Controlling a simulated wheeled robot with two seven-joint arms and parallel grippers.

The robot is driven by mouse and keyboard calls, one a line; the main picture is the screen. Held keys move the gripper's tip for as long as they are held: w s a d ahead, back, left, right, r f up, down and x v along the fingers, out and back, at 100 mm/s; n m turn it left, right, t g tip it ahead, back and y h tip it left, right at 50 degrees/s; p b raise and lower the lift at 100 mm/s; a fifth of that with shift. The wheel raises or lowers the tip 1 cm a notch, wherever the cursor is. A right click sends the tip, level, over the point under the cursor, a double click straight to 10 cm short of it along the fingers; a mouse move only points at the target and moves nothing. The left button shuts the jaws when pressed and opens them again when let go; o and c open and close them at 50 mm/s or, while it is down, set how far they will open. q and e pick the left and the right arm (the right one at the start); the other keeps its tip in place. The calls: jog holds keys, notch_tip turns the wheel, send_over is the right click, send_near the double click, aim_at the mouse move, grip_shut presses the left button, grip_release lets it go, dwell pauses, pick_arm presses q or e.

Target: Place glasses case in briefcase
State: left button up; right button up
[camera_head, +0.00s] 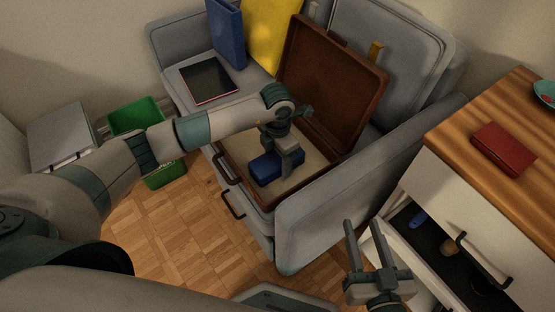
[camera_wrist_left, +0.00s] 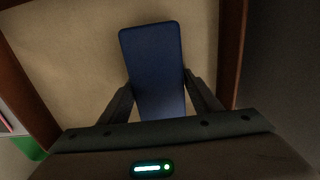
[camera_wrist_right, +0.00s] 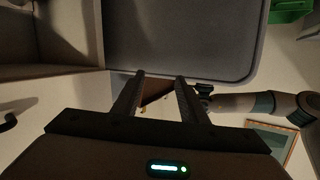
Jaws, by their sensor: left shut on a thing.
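The brown briefcase (camera_head: 335,85) lies open on the grey seat, its lid up at the back and its lining beige. A blue glasses case (camera_head: 264,171) is inside the briefcase outline, over the lining. My left gripper (camera_head: 288,160) is shut on the glasses case, with one finger on each side of it. In the left wrist view the blue case (camera_wrist_left: 153,62) points away between the fingers, with the beige lining (camera_wrist_left: 75,60) around it. I cannot tell whether it touches the bottom. My right gripper (camera_head: 366,250) is open and empty, in front of the seat's right side.
A wooden-topped cabinet (camera_head: 462,128) with a red box (camera_head: 503,148) and an open drawer (camera_head: 408,213) stands at the right. A tablet (camera_head: 208,80), a blue binder (camera_head: 227,35) and a yellow item (camera_head: 270,30) are on the seat. A green bin (camera_head: 135,117) stands left.

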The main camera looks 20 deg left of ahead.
jog(key=shift+r, duration=0.1)
pick_arm(q)
jog(key=o, duration=1.1)
jog(key=shift+o, duration=0.2)
pick_arm(e)
jog(key=shift+r, duration=0.1)
pick_arm(q)
jog(key=shift+r, duration=0.1)
pick_arm(e)
jog(key=shift+a, duration=0.1)
pick_arm(q)
jog(key=shift+r, duration=0.4)
notch_tip(320, 180, up, 11)
jog(key=p, duration=0.1)
jog(key=shift+p, duration=0.4)
pick_arm(e)
notch_tip(320, 180, down, 6)
jog(key=s+d+g+h, duration=0.1)
jog(key=s+d+g, duration=0.1)
jog(key=g, duration=0.1)
jog(key=shift+r, duration=0.2)
pick_arm(q)
jog(key=shift+r, duration=0.1)
pick_arm(e)
jog(key=shift+g, duration=0.3)
